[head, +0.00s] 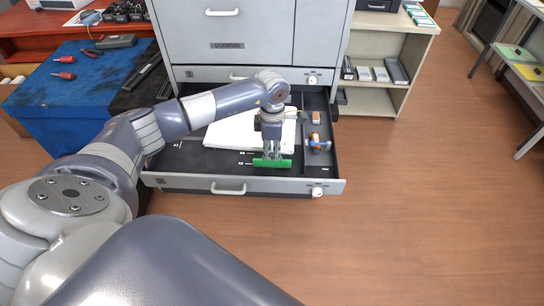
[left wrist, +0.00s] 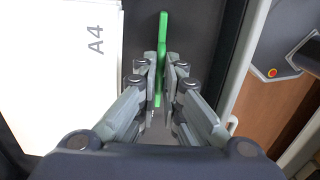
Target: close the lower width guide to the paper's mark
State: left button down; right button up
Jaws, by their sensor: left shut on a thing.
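The lower width guide is a green plate (head: 273,162) in the open drawer, close to its front wall. In the left wrist view the guide (left wrist: 163,30) is a thin upright green strip, apart from the white paper (left wrist: 70,80) on its left, which bears the print "A4". The paper stack (head: 225,132) also shows in the head view, behind the guide. My left gripper (head: 271,155) points down and is shut on the guide; its fingers (left wrist: 160,85) stand on both sides of it. Small white marks (head: 244,163) show on the drawer floor left of the guide. My right gripper is out of view.
The drawer's front wall (head: 200,185) has a handle. A side compartment right of the guide holds a blue and orange part (head: 318,142). A blue workbench (head: 60,95) stands left, a shelf (head: 375,100) right. The wooden floor is clear at right.

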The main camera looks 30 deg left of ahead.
pick_arm(q)
jog(key=shift+w+a+f+b, duration=0.1)
jog(key=shift+w+a+b, duration=0.4)
jog(key=shift+w+b, duration=0.25)
jog(key=shift+w+a+f+b, duration=0.1)
jog(key=shift+w+a+b, duration=0.5)
jog(key=shift+w, duration=0.25)
jog(key=shift+w+a+r+b, duration=0.1)
jog(key=shift+w+a+b, duration=0.05)
jog(key=shift+w+b, duration=0.3)
jog(key=shift+w+a+r, duration=0.15)
jog(key=shift+w+a+b, duration=0.2)
jog(key=shift+w+b, duration=0.15)
jog(key=shift+w+a+b, duration=0.35)
jog(key=shift+w+b, duration=0.3)
jog(key=c, duration=1.9)
grip_release()
